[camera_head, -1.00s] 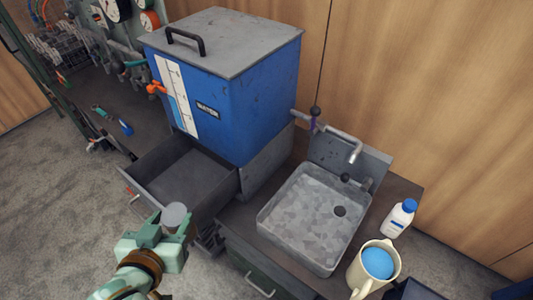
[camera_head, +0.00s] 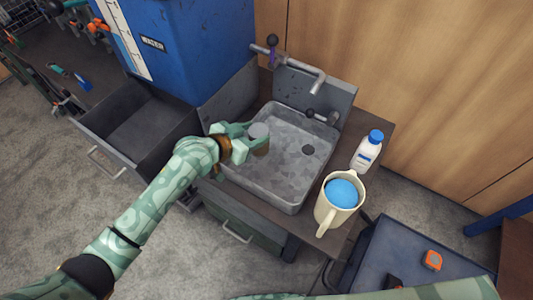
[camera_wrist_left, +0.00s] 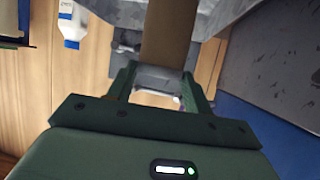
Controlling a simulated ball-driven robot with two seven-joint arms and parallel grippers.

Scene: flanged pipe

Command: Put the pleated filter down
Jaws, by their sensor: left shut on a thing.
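The pleated filter (camera_head: 261,143) is a small cylinder with a grey end cap and a brown body. My left gripper (camera_head: 246,140) is shut on it. In the head view the filter shows upright over the left part of the grey sink (camera_head: 245,179), near its left rim. I cannot tell how high it is above the basin floor. In the left wrist view the brown body of the filter (camera_wrist_left: 168,38) shows beyond my left gripper (camera_wrist_left: 160,85). My right gripper is out of view.
A tap (camera_head: 302,72) stands behind the sink. A cream jug (camera_head: 328,211) with blue contents and a white bottle (camera_head: 366,152) stand to its right. The blue water tank (camera_head: 205,45) and an open, empty drawer (camera_head: 135,125) are to the left. The basin's right part is clear.

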